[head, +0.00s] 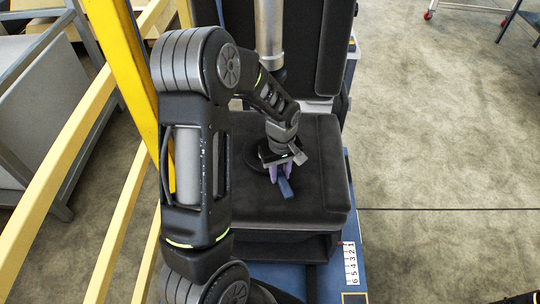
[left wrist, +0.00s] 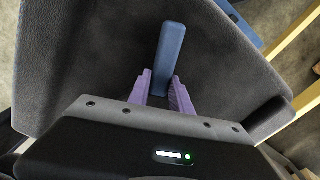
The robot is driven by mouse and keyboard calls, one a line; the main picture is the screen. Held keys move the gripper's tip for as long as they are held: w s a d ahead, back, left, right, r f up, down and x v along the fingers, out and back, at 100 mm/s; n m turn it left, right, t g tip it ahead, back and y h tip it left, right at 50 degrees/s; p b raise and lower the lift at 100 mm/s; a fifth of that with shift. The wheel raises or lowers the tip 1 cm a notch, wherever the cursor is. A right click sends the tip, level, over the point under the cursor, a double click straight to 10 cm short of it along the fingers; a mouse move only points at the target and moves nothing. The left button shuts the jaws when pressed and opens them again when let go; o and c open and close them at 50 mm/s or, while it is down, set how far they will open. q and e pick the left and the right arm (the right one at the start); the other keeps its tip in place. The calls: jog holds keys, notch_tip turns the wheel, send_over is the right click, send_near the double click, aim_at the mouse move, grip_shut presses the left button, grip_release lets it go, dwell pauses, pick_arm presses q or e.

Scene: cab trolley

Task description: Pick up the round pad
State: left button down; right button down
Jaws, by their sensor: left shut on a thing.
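A blue pad (head: 286,188) is at my left gripper, over the black seat cushion (head: 315,170). In the left wrist view the pad (left wrist: 170,50) shows as a narrow bar with rounded corners; I cannot make out a round face from here. My left gripper (head: 281,174) points down at the seat, and its purple fingers (left wrist: 161,92) are shut on the near end of the pad. The rest of the pad sticks out beyond the fingertips. I cannot tell whether the pad touches the seat.
The seat's black backrest (head: 335,45) rises behind. A yellow post (head: 122,70) and pale yellow rails (head: 50,185) stand at left, close to my left arm. A numbered white strip (head: 350,264) lies on the blue base at front right.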

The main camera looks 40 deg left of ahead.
pick_arm(q)
jog(key=shift+r, duration=0.2)
jog(key=shift+w+r, duration=0.1)
jog(key=shift+r, duration=0.45)
notch_tip(320, 180, up, 6)
jog(key=shift+f+b, duration=0.25)
jog(key=shift+b, duration=0.4)
jog(key=w+d+b, duration=0.1)
jog(key=w+d, duration=0.2)
jog(key=d, duration=0.1)
jog(key=w+d+b, duration=0.1)
jog(key=w+d, duration=0.3)
jog(key=d, duration=0.1)
jog(key=w+d+b, duration=0.1)
jog(key=w+d, duration=0.2)
jog(key=d, duration=0.2)
jog(key=shift+w+d+b, duration=0.2)
jog(key=shift+w+b, duration=0.15)
jog(key=shift+w, duration=0.05)
